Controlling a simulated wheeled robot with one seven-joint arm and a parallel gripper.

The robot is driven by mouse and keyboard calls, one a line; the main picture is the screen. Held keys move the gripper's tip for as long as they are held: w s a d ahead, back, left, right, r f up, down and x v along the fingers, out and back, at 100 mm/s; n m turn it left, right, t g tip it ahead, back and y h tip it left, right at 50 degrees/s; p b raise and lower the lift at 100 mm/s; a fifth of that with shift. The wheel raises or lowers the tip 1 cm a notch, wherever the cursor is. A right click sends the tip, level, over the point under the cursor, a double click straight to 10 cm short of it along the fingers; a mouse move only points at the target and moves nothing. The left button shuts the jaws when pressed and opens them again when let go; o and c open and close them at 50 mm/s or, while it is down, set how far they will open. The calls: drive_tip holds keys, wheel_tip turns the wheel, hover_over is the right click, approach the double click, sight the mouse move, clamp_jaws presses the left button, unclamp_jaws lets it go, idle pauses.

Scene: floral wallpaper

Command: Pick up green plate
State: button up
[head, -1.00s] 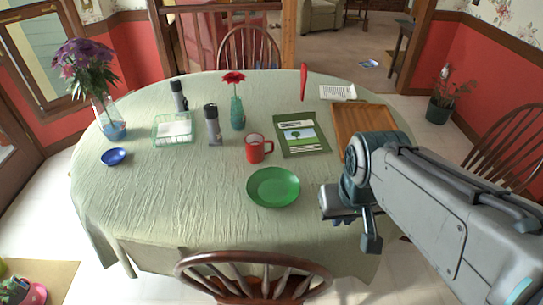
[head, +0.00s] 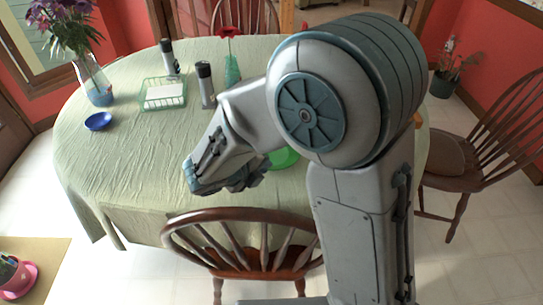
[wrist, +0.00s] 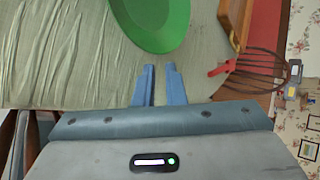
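The green plate (wrist: 155,20) lies on the cloth-covered table (wrist: 60,60) and shows at the top of the wrist view, cut off by the frame edge. In the head view only a sliver of the plate (head: 285,158) shows, the rest hidden behind my arm. My gripper (wrist: 160,67) has two blue fingers, a little apart with nothing between them. Their tips point toward the plate's near edge and appear just short of it. I cannot tell the height between them. In the head view my arm hides the fingertips.
A wooden chair (head: 240,225) stands at the table's near edge, close below my arm. A green wire basket (head: 163,95), a blue bowl (head: 98,121), two dark-topped shakers and flower vases stand on the left and back. A wooden tray (wrist: 236,20) is right of the plate.

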drive_tip(key=a+f+n, duration=0.1)
drive_tip(key=a+f+n+t, duration=0.1)
drive_tip(key=n, duration=0.1)
drive_tip(key=a+n, duration=0.1)
drive_tip(key=a, duration=0.1)
drive_tip(key=shift+w+f+n+y+b, duration=0.4)
drive_tip(key=b+x, duration=0.6)
drive_tip(key=shift+w+a+f, duration=0.15)
drive_tip(key=shift+w, duration=0.1)
drive_tip(key=shift+w+d+f+b, duration=0.15)
drive_tip(key=shift+w+d+b, duration=0.15)
drive_tip(key=shift+w, duration=0.1)
clamp_jaws()
drive_tip(key=shift+r, duration=0.2)
